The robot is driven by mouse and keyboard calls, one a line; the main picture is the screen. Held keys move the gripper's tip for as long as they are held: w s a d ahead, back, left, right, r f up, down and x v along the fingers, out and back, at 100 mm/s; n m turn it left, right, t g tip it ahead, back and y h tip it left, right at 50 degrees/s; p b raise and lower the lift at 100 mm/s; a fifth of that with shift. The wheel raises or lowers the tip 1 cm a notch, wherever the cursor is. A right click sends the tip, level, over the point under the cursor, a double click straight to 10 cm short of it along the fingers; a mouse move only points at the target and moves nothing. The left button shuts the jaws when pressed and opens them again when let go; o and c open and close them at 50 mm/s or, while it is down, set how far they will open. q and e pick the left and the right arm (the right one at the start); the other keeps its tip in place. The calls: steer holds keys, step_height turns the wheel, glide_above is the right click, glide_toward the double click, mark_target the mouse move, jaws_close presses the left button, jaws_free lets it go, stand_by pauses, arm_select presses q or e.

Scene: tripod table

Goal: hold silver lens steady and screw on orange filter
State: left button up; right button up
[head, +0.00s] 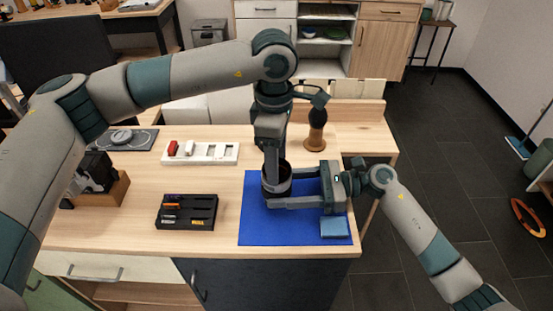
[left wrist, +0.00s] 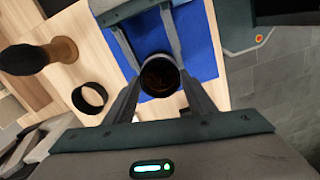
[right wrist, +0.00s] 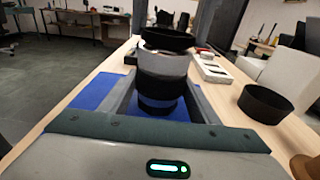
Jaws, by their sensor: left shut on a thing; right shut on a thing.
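The silver lens (right wrist: 164,66), a silver barrel with black bands, stands upright over the blue mat (head: 258,229). My right gripper (head: 280,190) comes in from the right, shut around the lens's lower black part. The orange filter (left wrist: 158,76) has a dark rim and brown-orange glass in the left wrist view. Its black rim (right wrist: 168,38) sits at the top of the lens in the right wrist view, seemingly touching it. My left gripper (left wrist: 160,96) points down from above, shut on the filter. The thread is hidden, so I cannot tell how far it is engaged.
A loose black ring (left wrist: 88,97) lies on the table near a brown-and-black brush (head: 316,130). A blue cloth (head: 334,227) lies on the mat's right corner. A black tray (head: 187,211) and a white tray (head: 200,153) stand to the left, with bare wood around them.

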arm_select(q)
steer(key=shift+f, duration=0.5)
stand_by(1.6)
steer(key=shift+m, duration=1.2)
